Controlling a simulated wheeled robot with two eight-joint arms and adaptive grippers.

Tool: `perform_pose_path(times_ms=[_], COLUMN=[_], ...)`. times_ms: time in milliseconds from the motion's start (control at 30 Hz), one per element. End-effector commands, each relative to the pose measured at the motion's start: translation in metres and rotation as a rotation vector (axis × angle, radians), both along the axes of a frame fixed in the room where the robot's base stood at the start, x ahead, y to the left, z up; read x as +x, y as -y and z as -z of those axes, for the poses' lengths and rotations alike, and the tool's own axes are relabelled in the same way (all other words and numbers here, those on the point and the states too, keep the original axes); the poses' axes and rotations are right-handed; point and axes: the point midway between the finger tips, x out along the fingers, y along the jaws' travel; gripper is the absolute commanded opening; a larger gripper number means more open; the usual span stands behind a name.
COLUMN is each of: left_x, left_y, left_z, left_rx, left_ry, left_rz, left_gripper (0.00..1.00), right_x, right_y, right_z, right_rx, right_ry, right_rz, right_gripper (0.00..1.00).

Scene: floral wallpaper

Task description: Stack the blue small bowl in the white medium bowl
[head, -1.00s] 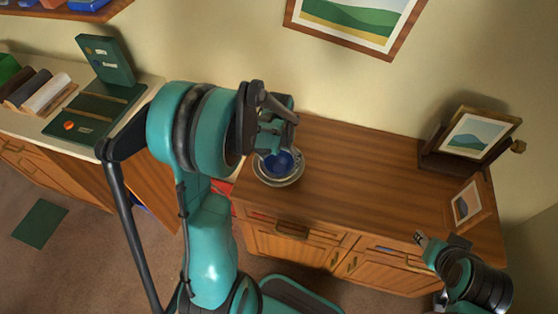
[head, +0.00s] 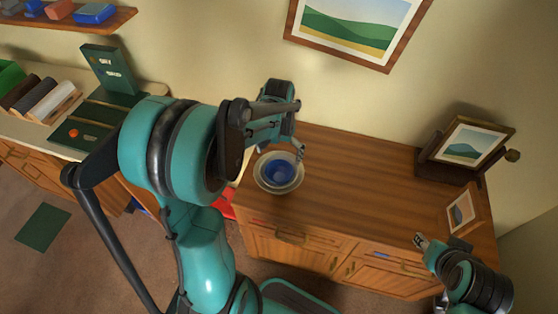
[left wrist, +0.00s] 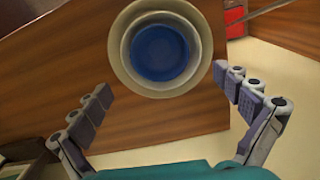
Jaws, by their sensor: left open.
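The blue small bowl (head: 279,173) sits inside pale bowlware on the wooden cabinet top. In the left wrist view the blue bowl (left wrist: 159,52) is ringed by a white band (left wrist: 160,15) and a wider cream rim (left wrist: 115,50). I cannot tell surely whether those rings are one bowl or two. The white bowl's rim (head: 258,181) also shows in the head view. My left gripper (head: 281,148) is open and empty, at the far side of the bowls, with its fingers apart from the blue bowl. My right gripper (head: 419,240) is low at the right, far from the bowls.
The cabinet top (head: 365,185) is clear to the right of the bowls. Picture frames (head: 465,148) stand at its right end. A red object (head: 227,205) lies beside the cabinet's left side. A counter with a green box (head: 98,100) stands at the left.

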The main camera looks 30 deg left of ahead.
Motion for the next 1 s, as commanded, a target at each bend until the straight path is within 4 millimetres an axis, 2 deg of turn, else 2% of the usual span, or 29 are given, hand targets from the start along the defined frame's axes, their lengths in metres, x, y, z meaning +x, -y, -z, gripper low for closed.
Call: perform_pose_path(times_ms=[33,100,300,433,700,900,1000], left_x=[0.000,0.000,-0.001,-0.010,-0.059,-0.093,-0.103], left_y=[0.000,0.000,0.001,0.012,0.064,0.092,0.100], left_z=[-0.014,-0.024,-0.042,-0.057,-0.100,-0.110,-0.110], left_rx=[0.000,0.000,0.001,0.011,0.049,0.052,0.050], left_ry=[0.000,0.000,0.005,0.051,0.311,0.502,0.567], left_rz=[0.000,0.000,0.001,0.014,0.075,0.115,0.129], left_gripper=[1.00,1.00,1.00,1.00,1.00,1.00,1.00], right_x=[0.000,0.000,0.000,0.000,0.000,0.000,0.000], right_y=[0.000,0.000,0.000,0.000,0.000,0.000,0.000], right_z=[-0.006,-0.009,-0.013,-0.013,-0.013,-0.013,-0.013], right_rx=[0.000,0.000,0.000,0.000,0.000,0.000,0.000], right_ry=[0.000,0.000,0.000,0.000,0.000,0.000,0.000], right_rz=[0.000,0.000,0.000,0.000,0.000,0.000,0.000], right_gripper=[0.40,0.40,0.40,0.40,0.40,0.40,0.40])
